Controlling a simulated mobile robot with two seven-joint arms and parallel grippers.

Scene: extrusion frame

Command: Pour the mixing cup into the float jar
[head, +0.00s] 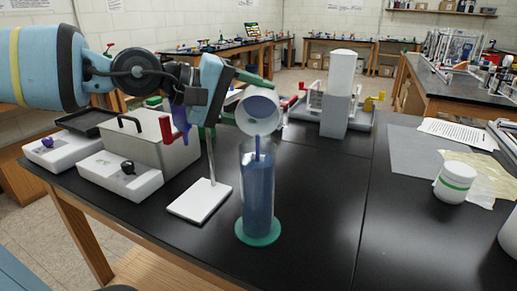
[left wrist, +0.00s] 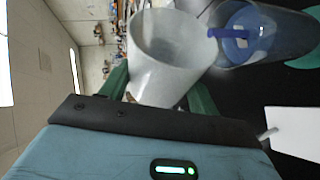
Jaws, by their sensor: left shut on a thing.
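The white mixing cup (head: 258,112) is tilted over the float jar in the head view. My left gripper (head: 236,110) is shut on it; the green fingers flank the cup (left wrist: 165,60) in the left wrist view. The float jar (head: 258,190) is a tall clear cylinder on a round green base, standing upright on the black bench. It looks filled with blue liquid to near its upper part. A thin blue stream runs from the cup's lip into the jar mouth, also seen at the jar (left wrist: 255,35) in the left wrist view. My right gripper is not in view.
A stand with a white base plate (head: 200,200) and thin rod is left of the jar. Grey-white apparatus (head: 140,150) fills the left bench. A white balance-like device (head: 340,95) stands behind. A white tub (head: 455,182) and papers lie right.

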